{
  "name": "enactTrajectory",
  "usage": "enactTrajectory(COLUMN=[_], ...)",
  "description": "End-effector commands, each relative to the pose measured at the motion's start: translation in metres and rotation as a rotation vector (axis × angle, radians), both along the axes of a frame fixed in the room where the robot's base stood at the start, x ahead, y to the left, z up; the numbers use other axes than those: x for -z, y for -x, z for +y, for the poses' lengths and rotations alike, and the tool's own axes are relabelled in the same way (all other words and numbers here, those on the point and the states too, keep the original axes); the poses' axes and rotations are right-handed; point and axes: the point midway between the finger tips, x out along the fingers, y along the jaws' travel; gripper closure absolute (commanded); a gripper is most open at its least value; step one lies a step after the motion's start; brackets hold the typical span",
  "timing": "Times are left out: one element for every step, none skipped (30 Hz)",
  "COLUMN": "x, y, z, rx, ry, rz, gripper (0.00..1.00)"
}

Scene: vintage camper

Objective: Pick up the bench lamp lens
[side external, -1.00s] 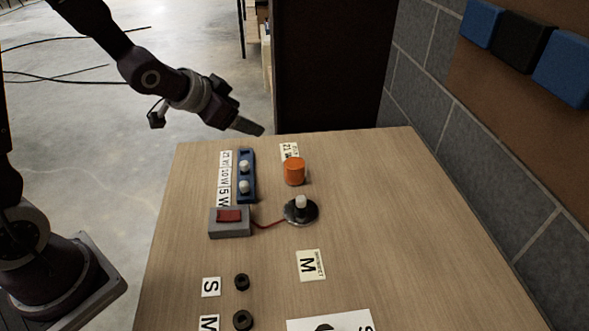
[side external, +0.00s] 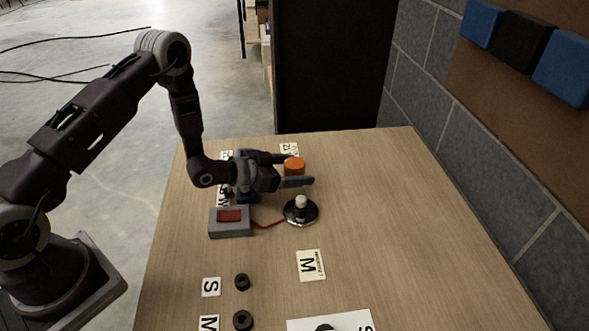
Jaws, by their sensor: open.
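The orange cylinder (side external: 294,165), which looks like the lamp lens, stands upright on the wooden table in the side external view. My gripper (side external: 296,171) is low over the table and reaches in from the left. Its open fingers lie on either side of the orange cylinder, one behind it and one in front. The lamp base (side external: 301,217), a dark round disc with a white bulb (side external: 301,202), stands just in front of the gripper.
A grey box with a red switch (side external: 229,217) sits left of the lamp base, joined by a red wire (side external: 267,225). My gripper partly hides the blue bulb holder. Black rings (side external: 242,282) and label cards (side external: 311,265) lie nearer the front. The table's right side is clear.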

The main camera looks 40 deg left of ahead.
Motion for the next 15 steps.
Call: enactTrajectory(x=[0.0003, 0.0003, 0.0002, 0.0002, 0.0002, 0.0002, 0.0002, 0.0001, 0.0001, 0.0001, 0.0001, 0.0001, 0.0000, 0.0000, 0.0000], y=[-0.0011, -0.0011, -0.0010, -0.0009, -0.0009, -0.0008, -0.0008, -0.0008, -0.0008, -0.0007, -0.0007, -0.0007, -0.0007, -0.0006, -0.0007], z=[-0.0006, -0.0006, -0.0004, -0.0004, -0.0004, -0.0003, -0.0003, -0.0003, -0.0003, -0.0003, -0.0003, -0.0003, -0.0002, -0.0003, -0.0002], rx=[0.000, 0.000, 0.000, 0.000, 0.000, 0.000, 0.000, 0.000, 0.000, 0.000, 0.000, 0.000, 0.000, 0.000, 0.000], ry=[0.000, 0.000, 0.000, 0.000, 0.000, 0.000, 0.000, 0.000, 0.000, 0.000, 0.000, 0.000, 0.000, 0.000, 0.000], rz=[-0.001, 0.000, 0.000, 0.000, 0.000, 0.000, 0.000, 0.000, 0.000, 0.000, 0.000, 0.000, 0.000, 0.000, 0.000], gripper=[0.26, 0.26, 0.26, 0.26, 0.26, 0.30, 0.36, 0.42, 0.50, 0.56, 0.62, 0.70, 0.75, 0.81, 0.89])
